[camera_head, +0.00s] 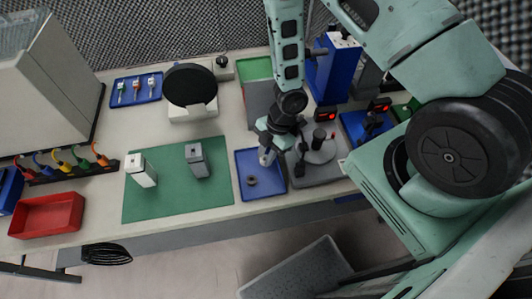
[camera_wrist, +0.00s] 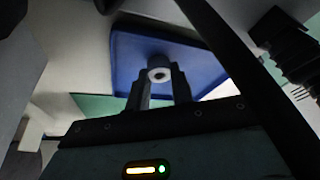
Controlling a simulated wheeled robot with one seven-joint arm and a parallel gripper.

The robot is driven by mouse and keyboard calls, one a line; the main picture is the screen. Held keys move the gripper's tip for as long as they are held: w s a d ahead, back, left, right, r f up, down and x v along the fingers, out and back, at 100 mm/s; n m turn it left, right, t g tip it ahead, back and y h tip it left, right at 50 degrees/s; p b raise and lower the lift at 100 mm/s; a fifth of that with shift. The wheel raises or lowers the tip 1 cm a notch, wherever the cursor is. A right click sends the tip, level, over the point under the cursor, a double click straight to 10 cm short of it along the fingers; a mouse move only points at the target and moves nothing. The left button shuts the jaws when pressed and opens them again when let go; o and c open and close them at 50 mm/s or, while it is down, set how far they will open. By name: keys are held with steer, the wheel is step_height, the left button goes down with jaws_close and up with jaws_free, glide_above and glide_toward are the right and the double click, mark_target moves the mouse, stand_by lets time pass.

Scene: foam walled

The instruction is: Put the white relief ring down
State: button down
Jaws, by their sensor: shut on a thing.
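The white relief ring (camera_wrist: 160,70) sits between my two fingertips in the wrist view, its hole facing the camera. My gripper (camera_wrist: 161,84) is shut on it. In the head view, my gripper (camera_head: 266,157) is over the back part of a blue tray (camera_head: 246,160) at the table's front edge, with a small pale bit of the ring showing at its tips. The tray also fills the wrist view behind the ring (camera_wrist: 200,62). I cannot tell whether the ring touches the tray. A small dark ring (camera_head: 251,181) lies in the tray.
A green mat (camera_head: 180,212) with two grey-white blocks lies left of the tray. A grey device with a round plate (camera_head: 318,153) stands close on the right. A red tray (camera_head: 47,215) is at far left, and a black disc (camera_head: 190,85) on a stand is behind.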

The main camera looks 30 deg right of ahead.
steer(key=shift+f, duration=0.1)
steer(key=shift+f, duration=0.1)
steer(key=c, duration=1.2)
jaws_free()
steer(key=shift+c, duration=0.2)
